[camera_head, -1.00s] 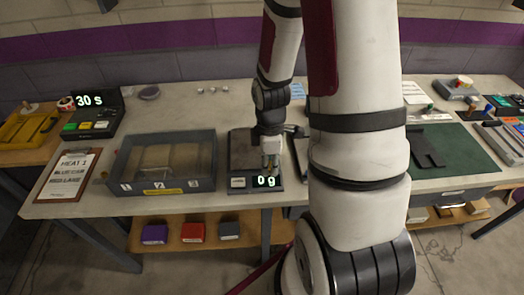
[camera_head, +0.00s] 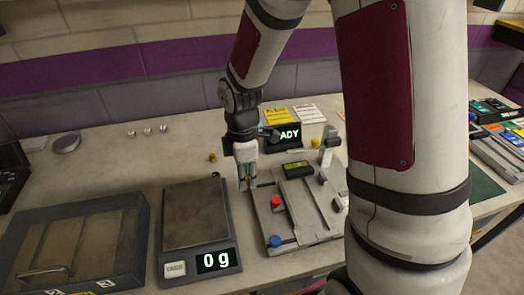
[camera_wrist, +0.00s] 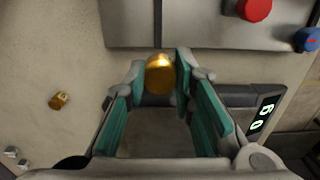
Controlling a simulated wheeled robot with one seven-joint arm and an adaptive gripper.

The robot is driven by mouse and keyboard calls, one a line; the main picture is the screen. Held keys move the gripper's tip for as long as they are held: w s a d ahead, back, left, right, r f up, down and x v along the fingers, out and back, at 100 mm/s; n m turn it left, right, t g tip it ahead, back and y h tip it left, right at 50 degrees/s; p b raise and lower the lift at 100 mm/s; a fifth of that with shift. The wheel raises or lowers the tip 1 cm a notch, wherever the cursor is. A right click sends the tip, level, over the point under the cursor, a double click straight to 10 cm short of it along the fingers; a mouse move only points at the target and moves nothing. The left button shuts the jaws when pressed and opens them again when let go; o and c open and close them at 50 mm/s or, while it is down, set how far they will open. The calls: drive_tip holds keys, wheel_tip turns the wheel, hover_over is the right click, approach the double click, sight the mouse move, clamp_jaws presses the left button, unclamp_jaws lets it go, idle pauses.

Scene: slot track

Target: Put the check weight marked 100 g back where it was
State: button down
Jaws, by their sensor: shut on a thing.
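My gripper (camera_head: 247,187) is shut on a brass weight (camera_wrist: 159,75), which shows between the fingertips in the wrist view. I cannot read any marking on it, and it is not distinct in the head view. The gripper is just right of the scale, by the left edge of the grey track fixture. The scale (camera_head: 194,213) has a bare pan and reads 0 g. A second, small brass weight (camera_head: 212,157) stands on the table behind the scale; it also shows at left in the wrist view (camera_wrist: 59,100). Its marking is unreadable.
Several small silver weights (camera_head: 148,131) stand at the back. The track fixture (camera_head: 300,212) has red (camera_head: 276,202) and blue (camera_head: 274,241) knobs. A lit display (camera_head: 288,136) stands behind it. The tabletop behind the scale is mostly free.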

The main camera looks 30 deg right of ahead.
drive_tip(key=w+d, duration=0.1)
drive_tip(key=w, duration=0.4)
drive_tip(key=w+f, duration=0.1)
drive_tip(key=w, duration=0.4)
drive_tip(key=w+d, duration=0.1)
drive_tip(key=w, duration=0.5)
drive_tip(key=shift+d+f, duration=0.25)
drive_tip(key=shift+d, duration=0.05)
drive_tip(key=shift+f, duration=1.75)
drive_tip(key=shift+f, duration=0.1)
drive_tip(key=c, duration=1.7)
unclamp_jaws()
drive_tip(key=shift+f, duration=0.1)
drive_tip(key=o, duration=0.3)
drive_tip(key=shift+o, duration=0.2)
